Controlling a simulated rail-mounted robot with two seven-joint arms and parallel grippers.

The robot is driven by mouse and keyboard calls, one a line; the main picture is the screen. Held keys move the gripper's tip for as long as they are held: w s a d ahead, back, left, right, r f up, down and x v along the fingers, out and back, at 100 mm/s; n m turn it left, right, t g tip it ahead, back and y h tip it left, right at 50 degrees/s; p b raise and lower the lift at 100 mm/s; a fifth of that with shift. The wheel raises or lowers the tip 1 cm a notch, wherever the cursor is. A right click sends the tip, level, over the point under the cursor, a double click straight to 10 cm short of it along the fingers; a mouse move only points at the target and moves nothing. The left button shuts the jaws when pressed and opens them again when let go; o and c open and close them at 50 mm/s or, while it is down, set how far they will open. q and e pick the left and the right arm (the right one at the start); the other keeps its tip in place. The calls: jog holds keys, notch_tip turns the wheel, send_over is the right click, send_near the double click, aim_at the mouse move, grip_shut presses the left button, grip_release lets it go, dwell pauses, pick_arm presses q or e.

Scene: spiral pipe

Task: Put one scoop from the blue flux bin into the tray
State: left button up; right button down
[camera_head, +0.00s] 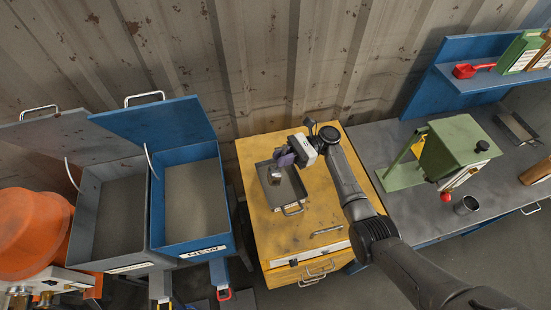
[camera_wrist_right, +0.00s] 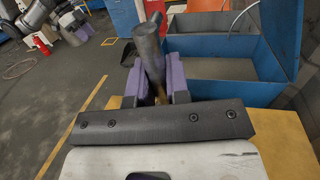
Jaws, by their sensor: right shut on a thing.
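The blue flux bin (camera_head: 157,215) stands left of the yellow cabinet with its lid up, and grey material (camera_head: 195,200) lies inside. The dark tray (camera_head: 298,184) rests on the yellow cabinet, with a wire handle at its front. In the right wrist view a dark grey cylindrical part (camera_wrist_right: 149,50) of the held thing stands between the purple fingers (camera_wrist_right: 155,82). The gripper hides part of the tray. I cannot tell whether the scoop holds flux.
A grey open bin (camera_head: 118,215) stands left of the blue one. The yellow cabinet (camera_head: 265,235) has free top around the tray. A green machine (camera_head: 450,150) stands on the bench to the right, below a blue shelf with a red scoop (camera_head: 466,71). A corrugated wall is behind.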

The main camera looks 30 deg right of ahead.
jog(key=shift+s+d+f+n+y+b, duration=0.65)
jog(key=shift+d+y+b, duration=1.25)
jog(key=shift+d+y, duration=0.6)
jog(key=a+h+p, duration=0.1)
jog(key=p, duration=0.1)
jog(key=w+a+r+m+h+p, duration=0.1)
jog(key=a+h+p, duration=0.1)
jog(key=p, duration=0.1)
jog(key=a+r+h+p, duration=0.1)
jog(key=a+h+p, duration=0.1)
jog(key=shift+w+a+p, duration=0.1)
jog(key=shift+w+p, duration=0.1)
jog(key=shift+p, duration=0.15)
jog(key=shift+w+a+f+m+h+p, duration=0.1)
jog(key=shift+a+m+h+p, duration=0.15)
jog(key=shift+a+h+p, duration=0.25)
jog(key=shift+f, duration=0.15)
jog(key=shift+a, duration=0.1)
